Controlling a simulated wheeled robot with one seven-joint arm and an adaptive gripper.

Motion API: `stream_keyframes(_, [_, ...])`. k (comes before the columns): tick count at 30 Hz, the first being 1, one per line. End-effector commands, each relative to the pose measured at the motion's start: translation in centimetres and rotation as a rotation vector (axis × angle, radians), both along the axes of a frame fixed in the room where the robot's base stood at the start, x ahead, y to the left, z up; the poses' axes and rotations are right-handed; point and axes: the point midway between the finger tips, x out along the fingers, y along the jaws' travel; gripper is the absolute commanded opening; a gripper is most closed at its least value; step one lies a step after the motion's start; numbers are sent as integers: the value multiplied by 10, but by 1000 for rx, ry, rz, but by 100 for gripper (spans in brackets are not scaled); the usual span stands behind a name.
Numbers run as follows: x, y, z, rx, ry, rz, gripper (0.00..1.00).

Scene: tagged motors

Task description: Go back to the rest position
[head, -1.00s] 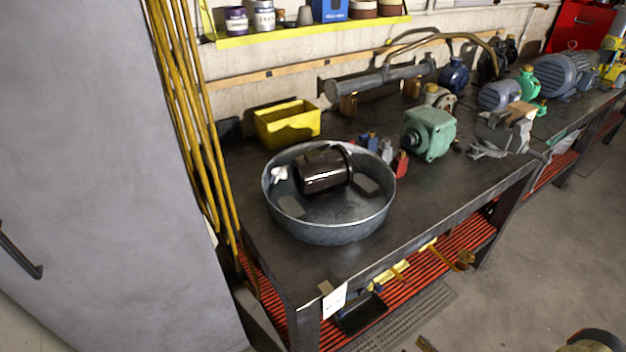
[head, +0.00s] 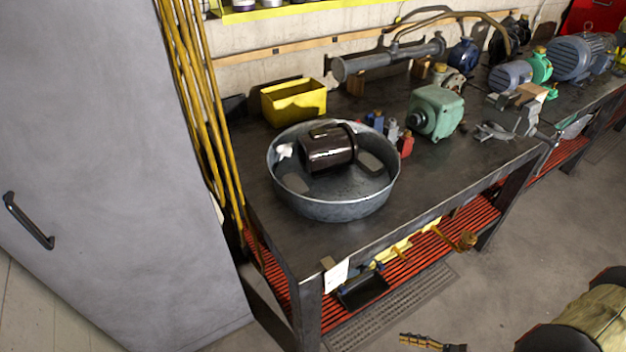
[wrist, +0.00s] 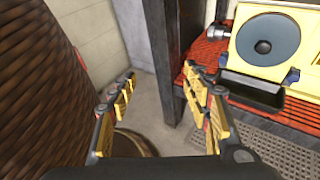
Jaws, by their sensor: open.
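My gripper (wrist: 160,78) is open and empty in the wrist view, its yellow-and-black fingers well apart. It is low, near the floor, in front of the bench's lower shelf. Only a finger (head: 432,343) shows at the bottom edge of the head view. A khaki part of my arm with black ends fills the bottom right corner there. A dark brown motor (head: 328,152) lies on its side in a round metal tub (head: 335,209) on the workbench (head: 425,190). A small white piece, perhaps a tag, is at its left.
A large brown woven object (wrist: 40,85) stands close left of my gripper. A red slatted shelf (head: 400,268) lies under the bench. It holds a black tray (wrist: 251,92) and a yellow unit (wrist: 268,36). A grey cabinet (head: 100,150) stands left. Open floor (head: 545,240) is right.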

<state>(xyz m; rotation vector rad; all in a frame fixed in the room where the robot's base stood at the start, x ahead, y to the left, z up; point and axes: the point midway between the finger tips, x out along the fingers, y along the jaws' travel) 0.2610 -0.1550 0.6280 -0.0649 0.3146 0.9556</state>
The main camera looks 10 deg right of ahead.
Motion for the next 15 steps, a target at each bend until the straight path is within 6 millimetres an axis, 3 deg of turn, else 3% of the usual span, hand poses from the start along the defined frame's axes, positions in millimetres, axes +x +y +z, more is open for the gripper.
stream_keyframes(15, [-8,-11,137,-537,-83,728,49])
